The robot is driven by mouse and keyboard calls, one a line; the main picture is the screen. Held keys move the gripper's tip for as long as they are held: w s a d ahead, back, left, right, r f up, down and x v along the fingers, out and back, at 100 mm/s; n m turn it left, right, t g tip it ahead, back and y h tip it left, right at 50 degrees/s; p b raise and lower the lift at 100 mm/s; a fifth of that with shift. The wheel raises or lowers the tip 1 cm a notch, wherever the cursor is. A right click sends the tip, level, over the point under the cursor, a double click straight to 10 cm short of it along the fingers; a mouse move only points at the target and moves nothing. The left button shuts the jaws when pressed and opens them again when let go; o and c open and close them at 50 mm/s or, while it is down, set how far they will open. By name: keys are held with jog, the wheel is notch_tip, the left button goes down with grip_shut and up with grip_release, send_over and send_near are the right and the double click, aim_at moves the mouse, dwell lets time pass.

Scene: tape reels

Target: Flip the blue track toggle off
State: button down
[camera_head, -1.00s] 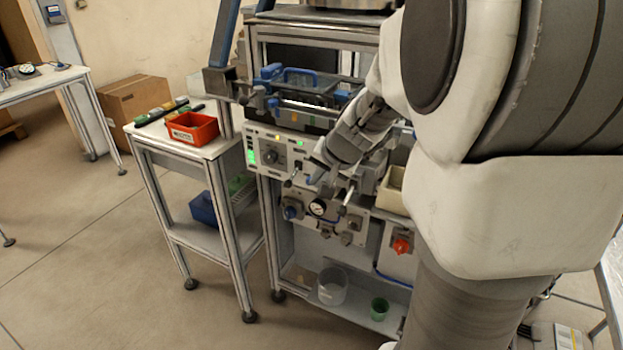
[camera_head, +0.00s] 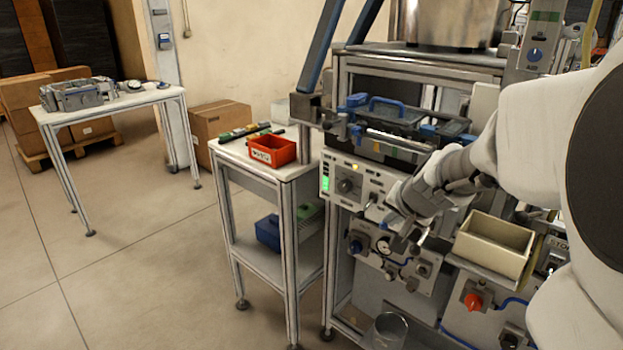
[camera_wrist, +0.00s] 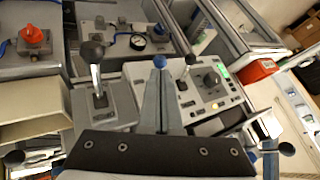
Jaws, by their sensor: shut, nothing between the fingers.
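In the wrist view a blue ball-shaped knob (camera_wrist: 159,62), apparently the blue track toggle's, shows just past the fingertips. My gripper (camera_wrist: 161,80) is shut and empty, its fingers covering whatever stem lies below the knob. I cannot tell whether they touch it or which way it leans. A black-knobbed lever (camera_wrist: 94,58) stands to the left of it and another black-knobbed lever (camera_wrist: 188,64) to the right.
The panel carries a dial (camera_head: 346,185) and green lights. A pressure gauge (camera_head: 383,245) is on the lower panel. A beige bin (camera_head: 493,246) stands close to the right of my gripper.

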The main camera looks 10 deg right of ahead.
jog(key=shift+r+p, duration=0.4)
jog(key=shift+r, duration=0.25)
jog(key=shift+r, duration=0.1)
